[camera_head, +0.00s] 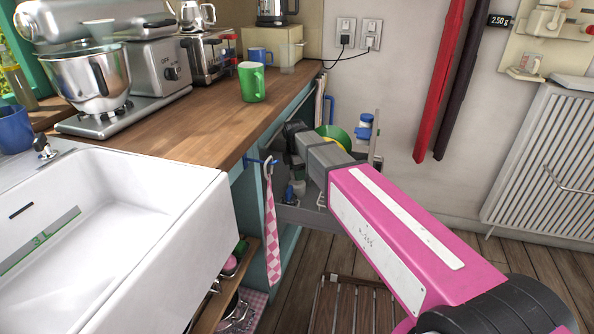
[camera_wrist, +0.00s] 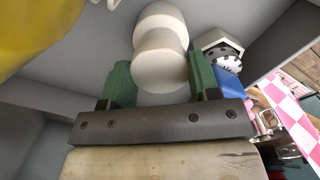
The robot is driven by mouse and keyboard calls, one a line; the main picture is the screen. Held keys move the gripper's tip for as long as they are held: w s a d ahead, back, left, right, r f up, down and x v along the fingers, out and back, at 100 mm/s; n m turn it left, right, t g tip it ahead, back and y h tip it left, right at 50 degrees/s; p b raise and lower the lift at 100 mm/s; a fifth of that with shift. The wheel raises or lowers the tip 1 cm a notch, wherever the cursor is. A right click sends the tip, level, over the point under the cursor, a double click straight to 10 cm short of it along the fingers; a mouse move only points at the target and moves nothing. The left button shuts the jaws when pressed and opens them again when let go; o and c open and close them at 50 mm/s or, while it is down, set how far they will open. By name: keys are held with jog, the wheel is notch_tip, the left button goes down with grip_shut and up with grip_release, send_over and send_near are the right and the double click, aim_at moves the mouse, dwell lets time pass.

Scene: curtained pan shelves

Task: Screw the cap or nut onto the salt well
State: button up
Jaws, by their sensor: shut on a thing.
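In the wrist view my gripper (camera_wrist: 161,72) has its green fingers on both sides of a white rounded piece (camera_wrist: 160,56) and is shut on it. A second white round part (camera_wrist: 159,18) lies directly beyond the held piece, in line with it. They look in contact, but I cannot tell which is the salt well and which its cap, or whether the threads are engaged. In the head view my arm reaches into the open pull-out shelf (camera_head: 310,217) beside the counter, and the fingertips and held piece are hidden there.
A white hexagonal item with a toothed dark wheel (camera_wrist: 222,52) and a blue object (camera_wrist: 228,82) are close on the right. A yellow object (camera_wrist: 35,30) is at upper left. The counter (camera_head: 190,130) and a checked towel (camera_head: 270,230) are near my arm.

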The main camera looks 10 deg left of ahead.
jog(key=shift+f, duration=0.9)
dwell(0.7)
jog(key=m, duration=0.6)
jog(key=shift+m, duration=0.4)
jog(key=m, duration=0.6)
jog(key=shift+m+g, duration=0.3)
jog(key=shift+g, duration=0.1)
jog(key=m, duration=1.4)
jog(key=shift+y, duration=0.4)
jog(key=o, duration=1.2)
